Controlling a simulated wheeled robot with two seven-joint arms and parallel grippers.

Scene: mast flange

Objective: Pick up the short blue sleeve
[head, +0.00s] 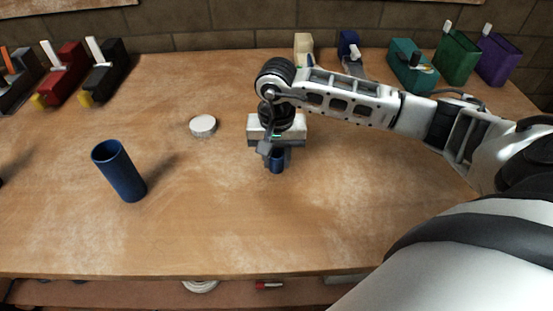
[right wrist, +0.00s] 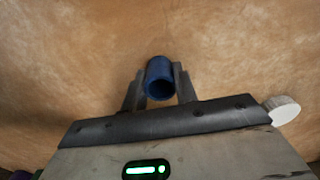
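The short blue sleeve (head: 277,162) is near the middle of the table, below my right gripper (head: 273,152). In the right wrist view the sleeve (right wrist: 159,77) fills the gap between the two fingers of my right gripper (right wrist: 159,85), with its open end facing the camera. The fingers look closed against its sides. I cannot tell whether it touches the table. A tall blue sleeve (head: 120,172) stands apart at the left. My left gripper is not in view.
A white round disc (head: 203,126) lies left of my right gripper; it also shows in the right wrist view (right wrist: 284,109). Coloured holders, including a red one (head: 66,70) and a green one (head: 456,58), line the back. The table's (head: 220,225) front middle is clear.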

